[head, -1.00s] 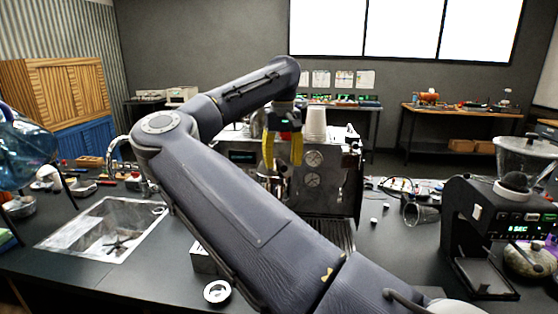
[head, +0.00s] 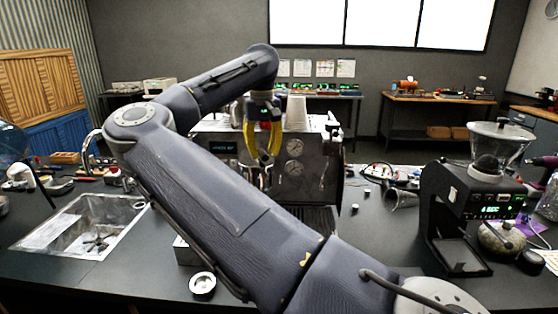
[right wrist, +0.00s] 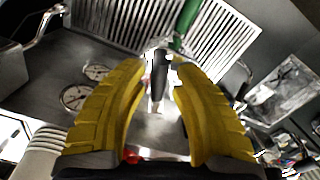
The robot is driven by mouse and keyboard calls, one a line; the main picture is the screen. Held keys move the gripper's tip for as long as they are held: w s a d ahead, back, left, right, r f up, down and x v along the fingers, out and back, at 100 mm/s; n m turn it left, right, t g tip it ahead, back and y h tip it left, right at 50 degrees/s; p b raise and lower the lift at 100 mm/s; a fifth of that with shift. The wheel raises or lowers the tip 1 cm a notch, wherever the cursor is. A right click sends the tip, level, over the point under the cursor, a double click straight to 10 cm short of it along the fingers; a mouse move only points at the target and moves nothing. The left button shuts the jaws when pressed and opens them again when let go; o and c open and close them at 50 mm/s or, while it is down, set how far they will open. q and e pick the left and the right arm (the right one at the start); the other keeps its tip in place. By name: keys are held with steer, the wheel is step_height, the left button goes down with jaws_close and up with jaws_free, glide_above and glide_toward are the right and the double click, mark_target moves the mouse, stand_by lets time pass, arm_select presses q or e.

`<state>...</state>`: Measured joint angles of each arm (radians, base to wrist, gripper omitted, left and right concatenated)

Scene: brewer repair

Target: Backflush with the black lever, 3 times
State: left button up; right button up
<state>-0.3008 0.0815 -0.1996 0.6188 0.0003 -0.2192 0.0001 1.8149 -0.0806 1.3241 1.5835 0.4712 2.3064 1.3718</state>
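The espresso machine (head: 325,175) stands on the counter behind my right arm, which hides much of its front. My right gripper (head: 264,158) has yellow fingers and points down in front of the machine, left of its two gauges. In the right wrist view the black lever (right wrist: 159,72) lies between the fingertips of the right gripper (right wrist: 165,68). The fingers are partly closed around it, and a gap still seems to show beside the lever. A green handle (right wrist: 187,18) is just beyond it, over the drip grille. My left gripper is not in view.
A sink (head: 85,225) is at the left, and a small round metal part (head: 203,284) lies near the front edge. A black grinder (head: 455,215) stands at the right. Paper cups (head: 296,112) are stacked on the machine. Counter right of the machine is partly clear.

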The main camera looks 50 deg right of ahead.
steer(key=shift+w+a+m, duration=0.55)
steer(key=shift+m, duration=0.55)
steer(key=shift+w+a+m, duration=0.55)
steer(key=shift+m, duration=0.55)
steer(key=shift+w+a+m, duration=0.3)
steer(key=shift+w+m, duration=0.4)
steer(key=shift+m, duration=0.4)
steer(key=shift+w+a+m, duration=0.25)
steer(key=shift+w+m, duration=0.45)
steer(key=shift+m, duration=0.4)
stand_by(1.0)
steer(key=shift+s+d+n, duration=0.25)
steer(key=shift+s+n, duration=0.55)
steer(key=shift+n, duration=0.35)
steer(key=shift+s+d+n, duration=0.25)
steer(key=shift+s+n, duration=0.5)
steer(key=shift+n, duration=0.4)
steer(key=shift+s+d+n, duration=0.55)
steer(key=shift+s+n, duration=0.05)
steer(key=shift+n, duration=0.5)
steer(key=shift+s+d+n, duration=0.5)
steer(key=shift+s+n, duration=0.05)
steer(key=shift+n, duration=0.55)
steer(key=o, duration=0.5)
steer(key=shift+r, duration=0.1)
steer(key=shift+r, duration=3.4)
